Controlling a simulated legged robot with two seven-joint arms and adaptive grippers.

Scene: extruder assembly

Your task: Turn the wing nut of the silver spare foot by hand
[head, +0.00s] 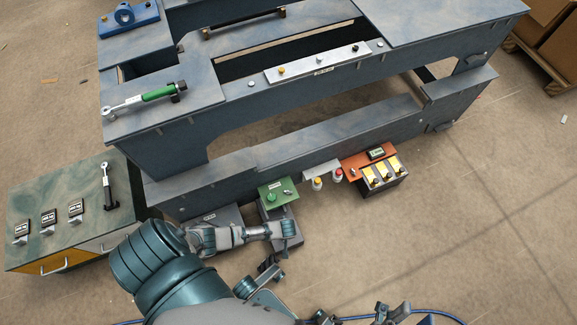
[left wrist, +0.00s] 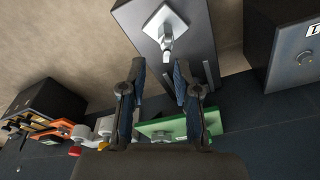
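In the left wrist view the silver foot (left wrist: 166,22) has a pale square plate and sits on a grey block (left wrist: 125,18). Its wing nut (left wrist: 167,45) stands out from the plate. My left gripper (left wrist: 160,72) is open, with its two dark, blue-padded fingers apart. The wing nut shows beyond the fingertips, in line with the gap, and nothing is visibly held. In the head view my left wrist hides the foot and most of the left gripper. My right gripper (head: 392,311) shows partly at the bottom edge, with its fingers apart and nothing seen between them.
A green panel (head: 277,190) lies beside the block, and it also shows under the left fingers (left wrist: 170,130). A large blue-grey frame (head: 330,137) rises behind. A cabinet (head: 75,185) stands at left.

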